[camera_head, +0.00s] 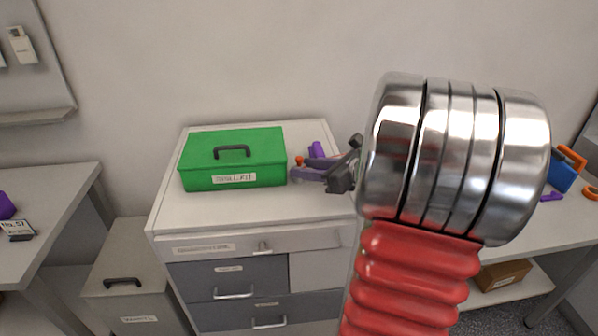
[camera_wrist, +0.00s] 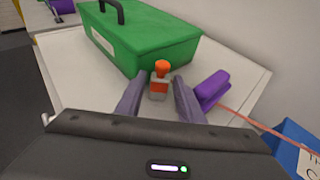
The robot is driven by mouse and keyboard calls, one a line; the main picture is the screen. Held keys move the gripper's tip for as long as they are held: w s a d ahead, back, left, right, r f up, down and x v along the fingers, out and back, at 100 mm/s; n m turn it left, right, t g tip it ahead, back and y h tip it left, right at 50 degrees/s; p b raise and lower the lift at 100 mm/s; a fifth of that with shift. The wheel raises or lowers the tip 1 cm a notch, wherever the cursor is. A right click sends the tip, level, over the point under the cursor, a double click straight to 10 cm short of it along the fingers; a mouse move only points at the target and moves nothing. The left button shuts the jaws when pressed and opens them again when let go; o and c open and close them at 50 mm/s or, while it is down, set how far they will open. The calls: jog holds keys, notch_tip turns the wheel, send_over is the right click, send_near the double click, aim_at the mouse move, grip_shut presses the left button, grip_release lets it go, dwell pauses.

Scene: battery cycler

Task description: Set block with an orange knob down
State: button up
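In the head view my gripper (camera_head: 306,173) partly hides the block.
A purple object (camera_wrist: 212,89) lies close to the right finger. The green toolbox (camera_head: 235,160) fills the cabinet's back left. The cabinet's front left top is clear. A blue bin (camera_head: 562,172) and orange items are on the right table. My arm hides the cabinet's right side.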

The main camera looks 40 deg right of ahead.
jog(key=shift+c, duration=0.3)
grip_shut()
jog(key=shift+r, duration=0.15)
notch_tip(320, 180, up, 10)
dwell(0.7)
dwell(0.4)
